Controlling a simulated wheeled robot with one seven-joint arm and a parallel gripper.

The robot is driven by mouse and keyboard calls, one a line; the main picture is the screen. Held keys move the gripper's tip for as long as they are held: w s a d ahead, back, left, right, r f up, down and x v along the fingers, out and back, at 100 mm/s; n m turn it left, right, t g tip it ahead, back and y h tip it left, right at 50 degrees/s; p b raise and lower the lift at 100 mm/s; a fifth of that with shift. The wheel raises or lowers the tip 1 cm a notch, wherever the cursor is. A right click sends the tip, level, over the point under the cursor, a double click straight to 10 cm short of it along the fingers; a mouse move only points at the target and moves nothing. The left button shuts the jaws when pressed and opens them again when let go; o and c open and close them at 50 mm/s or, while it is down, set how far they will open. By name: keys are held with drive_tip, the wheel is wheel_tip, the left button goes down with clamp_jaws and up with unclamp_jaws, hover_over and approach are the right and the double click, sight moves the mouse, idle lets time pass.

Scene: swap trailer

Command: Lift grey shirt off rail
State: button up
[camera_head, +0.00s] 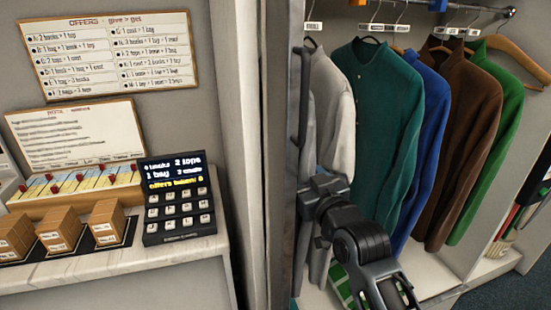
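A light grey shirt (336,115) hangs on a hanger at the left end of the rail (497,14), just inside the cabinet's left edge. Darker grey cloth shows beside and below it. My gripper (323,187) is in front of the lower part of the grey shirt and hides some of it. Its fingertips are not clearly visible, so I cannot tell whether it touches or holds the cloth.
A teal shirt (382,120) hangs close to the right of the grey one. Blue (428,130), brown (462,135) and green (505,130) garments follow, then an empty wooden hanger (520,62). A counter (120,283) with a keypad terminal (178,198) stands left of the cabinet frame (286,150).

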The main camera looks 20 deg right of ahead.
clamp_jaws()
drive_tip(key=shift+r, duration=0.1)
drive_tip(key=shift+r, duration=0.1)
